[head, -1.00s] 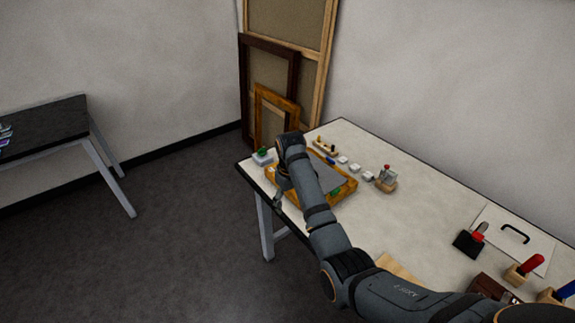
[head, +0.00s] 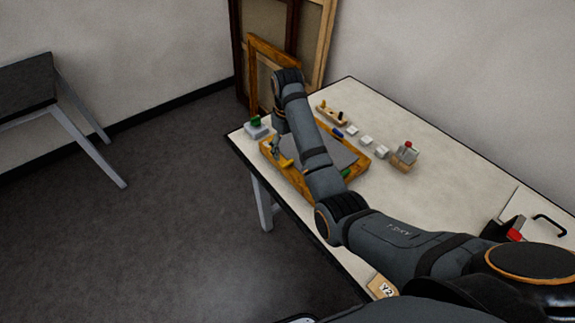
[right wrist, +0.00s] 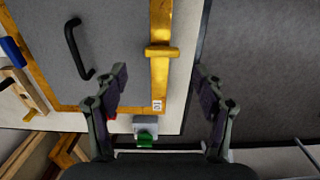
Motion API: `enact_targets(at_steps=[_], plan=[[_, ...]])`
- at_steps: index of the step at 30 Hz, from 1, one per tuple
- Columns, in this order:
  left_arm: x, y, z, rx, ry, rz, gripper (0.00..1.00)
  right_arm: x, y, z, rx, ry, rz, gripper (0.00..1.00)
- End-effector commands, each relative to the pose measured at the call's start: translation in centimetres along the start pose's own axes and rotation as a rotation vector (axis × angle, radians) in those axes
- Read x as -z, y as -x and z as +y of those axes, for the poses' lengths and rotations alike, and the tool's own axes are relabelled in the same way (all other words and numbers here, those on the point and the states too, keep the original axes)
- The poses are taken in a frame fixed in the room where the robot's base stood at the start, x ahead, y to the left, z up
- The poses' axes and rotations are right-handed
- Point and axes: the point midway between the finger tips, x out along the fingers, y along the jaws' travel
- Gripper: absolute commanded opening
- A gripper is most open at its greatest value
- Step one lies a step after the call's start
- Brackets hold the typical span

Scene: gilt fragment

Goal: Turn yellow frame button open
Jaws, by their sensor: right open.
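The gilt frame (head: 300,183) lies flat at the table's far left end, with a grey panel (right wrist: 100,25) inside it. The yellow frame button (right wrist: 162,51) sits on one rail, lying crosswise over it; in the head view a yellow piece (head: 287,163) shows just below my gripper. My right gripper (head: 276,146) is over the frame's left side. In the right wrist view my right gripper (right wrist: 161,84) is open and empty, its fingers on either side of the rail, with the button beyond the tips. It appears apart from the button. My left gripper is out of view.
A black handle (right wrist: 75,45) stands on the panel. A white block with a green top (head: 256,127) is by the frame's corner. A wooden peg holder (head: 331,115), small white blocks (head: 366,141) and a red-topped item (head: 406,155) lie behind. The table edge is close to the frame.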

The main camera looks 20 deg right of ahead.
Motion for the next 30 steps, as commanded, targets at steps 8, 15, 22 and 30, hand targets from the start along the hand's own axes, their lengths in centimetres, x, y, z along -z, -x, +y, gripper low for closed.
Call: enact_targets(at_steps=[8, 15, 22, 30], plan=[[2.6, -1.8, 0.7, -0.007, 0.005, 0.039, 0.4, 0.0, -5.0, 0.0, 0.001, 0.0, -0.001, 0.7], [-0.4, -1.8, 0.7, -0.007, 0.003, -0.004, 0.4, 0.0, -5.6, 0.0, 0.0, 0.0, 0.0, 0.7], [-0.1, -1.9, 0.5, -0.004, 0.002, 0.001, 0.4, 0.0, -5.6, 0.0, 0.0, 0.0, 0.0, 0.43], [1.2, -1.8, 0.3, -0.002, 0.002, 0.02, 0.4, 0.0, -5.5, 0.0, 0.001, 0.0, 0.0, 0.15]])
